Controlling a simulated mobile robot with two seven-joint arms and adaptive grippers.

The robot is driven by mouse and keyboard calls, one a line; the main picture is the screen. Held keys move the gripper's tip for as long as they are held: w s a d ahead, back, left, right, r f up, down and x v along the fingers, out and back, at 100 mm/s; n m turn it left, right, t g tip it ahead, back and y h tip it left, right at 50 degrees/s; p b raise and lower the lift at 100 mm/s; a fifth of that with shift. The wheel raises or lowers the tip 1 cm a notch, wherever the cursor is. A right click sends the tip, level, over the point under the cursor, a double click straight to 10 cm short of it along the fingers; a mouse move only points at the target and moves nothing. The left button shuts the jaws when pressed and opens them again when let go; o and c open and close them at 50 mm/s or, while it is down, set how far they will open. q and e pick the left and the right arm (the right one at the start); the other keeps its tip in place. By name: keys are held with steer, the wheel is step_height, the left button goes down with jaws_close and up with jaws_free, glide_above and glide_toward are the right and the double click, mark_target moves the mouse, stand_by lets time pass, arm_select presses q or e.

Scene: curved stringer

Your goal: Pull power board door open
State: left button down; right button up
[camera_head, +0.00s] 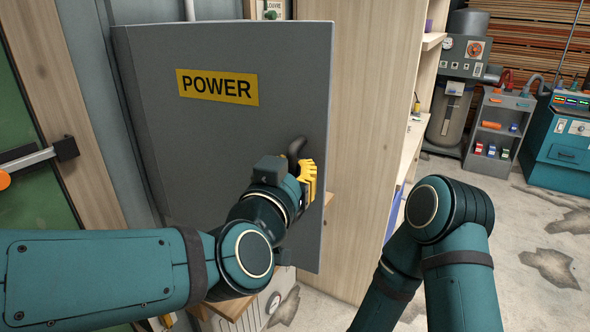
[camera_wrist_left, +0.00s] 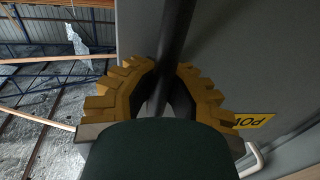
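The power board door (camera_head: 225,130) is a large grey panel with a yellow POWER label (camera_head: 217,87). Its dark curved handle (camera_head: 297,150) is near the right edge. My left gripper (camera_head: 308,178), with yellow fingers, is at this handle. In the left wrist view, the yellow fingers (camera_wrist_left: 168,72) close in on both sides of the dark handle bar (camera_wrist_left: 175,35). The gripper and wrist hide the handle's lower part in the head view. I cannot tell whether the door stands slightly ajar. My right arm shows at the lower right, but its gripper is out of view.
A wooden panel (camera_head: 365,140) and shelving stand right of the door. A grey machine (camera_head: 460,75), a small grey shelf cart (camera_head: 497,125) and a teal cabinet (camera_head: 560,140) stand farther back. Stained concrete floor (camera_head: 535,230) is free at the right. A green door (camera_head: 30,150) is at the left.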

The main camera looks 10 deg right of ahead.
arm_select(q)
steer(key=c, duration=0.9)
jaws_free()
steer(key=shift+s+d, duration=0.1)
steer(key=shift+c, duration=0.2)
steer(key=v, duration=1.2)
